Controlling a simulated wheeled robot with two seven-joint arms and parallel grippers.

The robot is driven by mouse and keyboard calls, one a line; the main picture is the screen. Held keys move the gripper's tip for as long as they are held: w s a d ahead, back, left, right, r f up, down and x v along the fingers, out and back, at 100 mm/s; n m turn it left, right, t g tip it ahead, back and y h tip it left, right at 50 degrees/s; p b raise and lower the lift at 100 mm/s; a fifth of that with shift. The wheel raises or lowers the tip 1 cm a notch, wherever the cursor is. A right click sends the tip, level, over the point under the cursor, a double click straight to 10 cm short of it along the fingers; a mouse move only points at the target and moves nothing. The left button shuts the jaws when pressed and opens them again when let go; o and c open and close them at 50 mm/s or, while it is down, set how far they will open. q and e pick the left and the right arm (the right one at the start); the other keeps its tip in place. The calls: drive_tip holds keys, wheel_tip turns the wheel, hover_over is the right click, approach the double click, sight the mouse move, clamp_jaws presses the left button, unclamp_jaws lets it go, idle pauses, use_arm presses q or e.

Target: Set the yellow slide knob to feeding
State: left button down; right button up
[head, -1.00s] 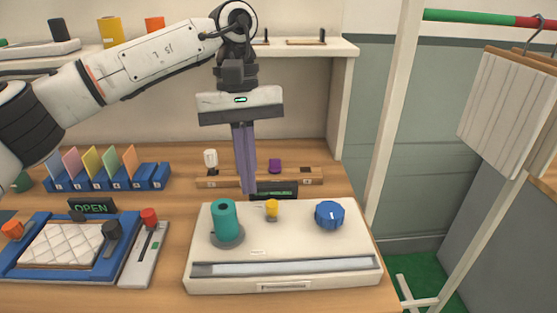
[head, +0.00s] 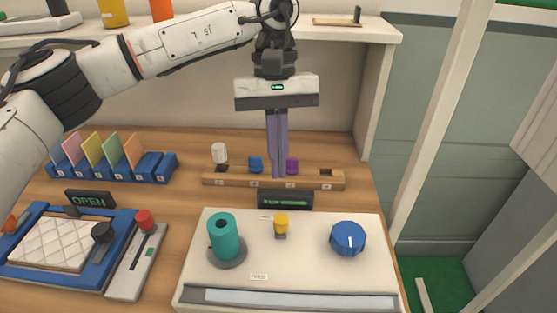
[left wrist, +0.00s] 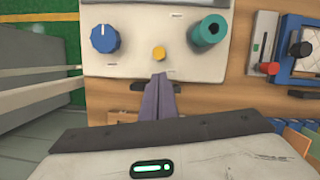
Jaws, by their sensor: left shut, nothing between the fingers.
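The yellow slide knob (head: 281,223) stands on the white panel box (head: 300,262), between a teal cylinder (head: 223,236) and a blue dial (head: 348,238). A small label reading FEED (head: 258,277) lies nearer the front, and another small label is at the back of the knob's track. My left gripper (head: 279,175) points down, shut and empty, behind the box and above the dark display. The left wrist view also shows the knob (left wrist: 159,53) just beyond the fingertips (left wrist: 159,78), apart from them. My right gripper is not in view.
A wooden rail (head: 225,180) with white, blue and purple pegs stands behind the box. A dark display (head: 286,200) with green text sits between them. At the left are a blue-framed tray (head: 127,222), a red-knobbed slider (head: 144,220) and a card rack (head: 150,168).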

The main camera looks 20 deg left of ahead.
use_arm(q)
hover_over(279, 196)
drive_tip(key=s+d, duration=0.1)
drive_tip(key=s, duration=0.2)
drive_tip(key=x, duration=0.3)
drive_tip(key=w+x, duration=0.1)
drive_tip(key=x, duration=0.1)
drive_tip(key=shift+s+a+f+p, duration=0.1)
drive_tip(key=shift+a+f+p, duration=0.1)
drive_tip(key=shift+f+p, duration=0.25)
drive_tip(key=shift+s+d+f, duration=0.1)
drive_tip(key=shift+f, duration=0.6)
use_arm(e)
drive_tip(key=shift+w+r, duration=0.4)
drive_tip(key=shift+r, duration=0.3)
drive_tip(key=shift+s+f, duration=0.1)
